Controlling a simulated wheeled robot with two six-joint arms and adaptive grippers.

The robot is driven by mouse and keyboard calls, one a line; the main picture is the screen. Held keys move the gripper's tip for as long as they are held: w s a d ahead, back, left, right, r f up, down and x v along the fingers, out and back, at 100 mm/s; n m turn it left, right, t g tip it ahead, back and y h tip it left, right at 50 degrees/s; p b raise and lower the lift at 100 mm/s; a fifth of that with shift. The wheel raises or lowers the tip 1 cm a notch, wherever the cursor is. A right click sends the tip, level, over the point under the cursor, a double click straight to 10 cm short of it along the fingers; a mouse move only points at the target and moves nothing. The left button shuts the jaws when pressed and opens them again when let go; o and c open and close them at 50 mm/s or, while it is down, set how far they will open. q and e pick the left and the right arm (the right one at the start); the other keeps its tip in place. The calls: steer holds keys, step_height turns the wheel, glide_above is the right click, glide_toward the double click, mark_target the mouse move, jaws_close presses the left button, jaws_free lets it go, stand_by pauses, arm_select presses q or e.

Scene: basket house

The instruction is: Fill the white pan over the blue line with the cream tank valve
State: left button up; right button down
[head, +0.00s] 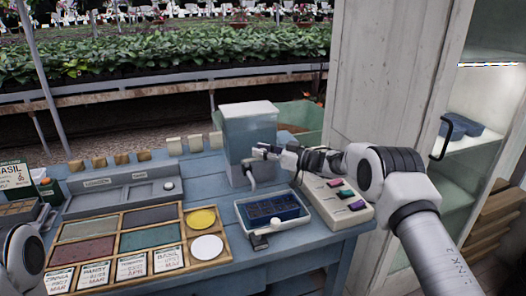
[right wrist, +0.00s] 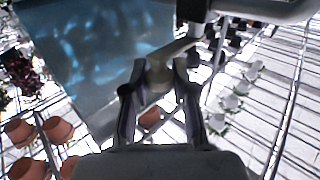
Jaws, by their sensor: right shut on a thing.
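The tank (head: 247,130) is a translucent blue box with a white lid at the back of the blue table. A grey spout (head: 249,172) comes out low on its front. My right gripper (head: 264,152) reaches in from the right to the tank's front. In the right wrist view its fingers (right wrist: 160,92) are shut on the cream valve (right wrist: 159,72). The white pan (head: 295,224) stands in front of the tank, below and right of the spout, with a dark blue celled tray (head: 271,208) in it. I cannot make out a blue line or water level. My left gripper is out of view.
A wooden-framed tray (head: 117,206) with coloured compartments and seed cards lies left of the pan. A white box with coloured switches (head: 336,200) stands at right. A small dark object (head: 258,242) lies before the pan. A white cabinet (head: 385,80) bounds the right.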

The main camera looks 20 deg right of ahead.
steer(key=c, duration=1)
jaws_free()
steer(key=shift+o, duration=0.2)
steer(key=v, duration=1.1)
steer(key=shift+s+d, duration=0.3)
